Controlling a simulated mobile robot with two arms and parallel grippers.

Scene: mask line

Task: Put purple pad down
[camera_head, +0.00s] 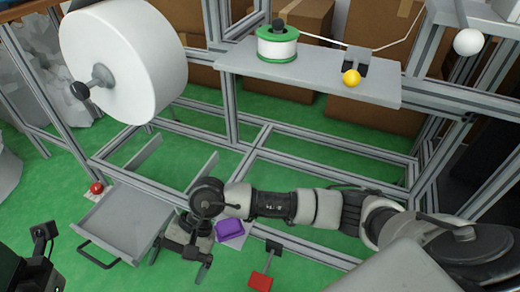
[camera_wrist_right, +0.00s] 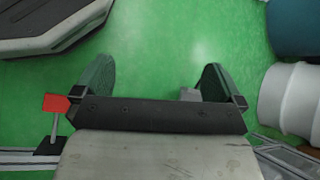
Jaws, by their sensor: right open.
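The purple pad (camera_head: 229,230) lies low in the head view on a small pale plate (camera_head: 239,243) by the frame's lower rail. My right gripper (camera_head: 181,265) is just left of it, pointing down with its fingers spread. The gripper looks apart from the pad. The purple pad cannot be made out in that view. My left gripper does not show clearly in either view.
A grey tray (camera_head: 122,222) with a handle stands left of my right gripper. A red flag-like part (camera_head: 261,281) is right of the pad, and a red ball (camera_head: 97,187) is at the left. A large white roll (camera_head: 140,60) and metal rails surround the area.

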